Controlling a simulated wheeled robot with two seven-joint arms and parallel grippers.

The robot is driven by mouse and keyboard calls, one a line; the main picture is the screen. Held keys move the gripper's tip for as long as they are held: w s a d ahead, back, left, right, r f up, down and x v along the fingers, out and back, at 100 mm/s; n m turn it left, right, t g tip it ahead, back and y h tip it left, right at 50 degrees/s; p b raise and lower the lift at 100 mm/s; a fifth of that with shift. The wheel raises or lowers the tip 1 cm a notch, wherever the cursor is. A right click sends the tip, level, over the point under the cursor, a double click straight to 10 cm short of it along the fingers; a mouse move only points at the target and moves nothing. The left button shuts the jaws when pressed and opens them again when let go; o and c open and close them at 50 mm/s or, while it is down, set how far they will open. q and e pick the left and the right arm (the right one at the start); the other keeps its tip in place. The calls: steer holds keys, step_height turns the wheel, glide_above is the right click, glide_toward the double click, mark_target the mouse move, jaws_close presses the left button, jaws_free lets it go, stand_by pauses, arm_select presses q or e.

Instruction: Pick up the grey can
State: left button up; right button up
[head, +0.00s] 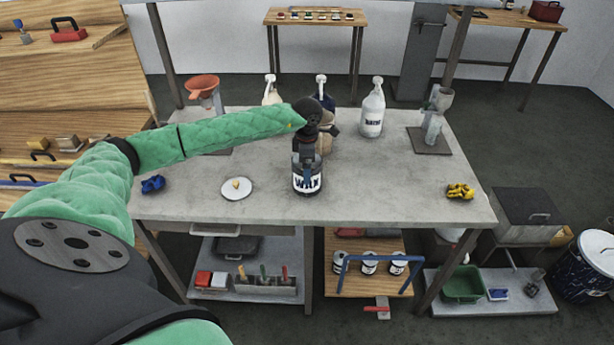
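A can with a white label reading WAX (307,184) stands upright near the front middle of the grey workbench (255,205). Its rim and upper part are partly hidden by my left gripper (306,168). My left arm reaches in from the left, and the gripper points down at the top of this can, with a finger overlapping its front. I cannot tell whether the fingers are closed on it. Several smaller white-labelled cans (369,264) stand on a wooden lower shelf. My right gripper is not in view.
A white pump bottle (372,108) stands behind the can to the right. A plate (237,189) and a blue item (153,184) lie to the left. A yellow item (460,191) lies at the right. The bench between can and yellow item is clear.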

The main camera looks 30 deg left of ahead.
arm_select(q)
steer(key=c, duration=1.4)
steer(key=shift+c, duration=1)
steer(key=shift+r, duration=0.15)
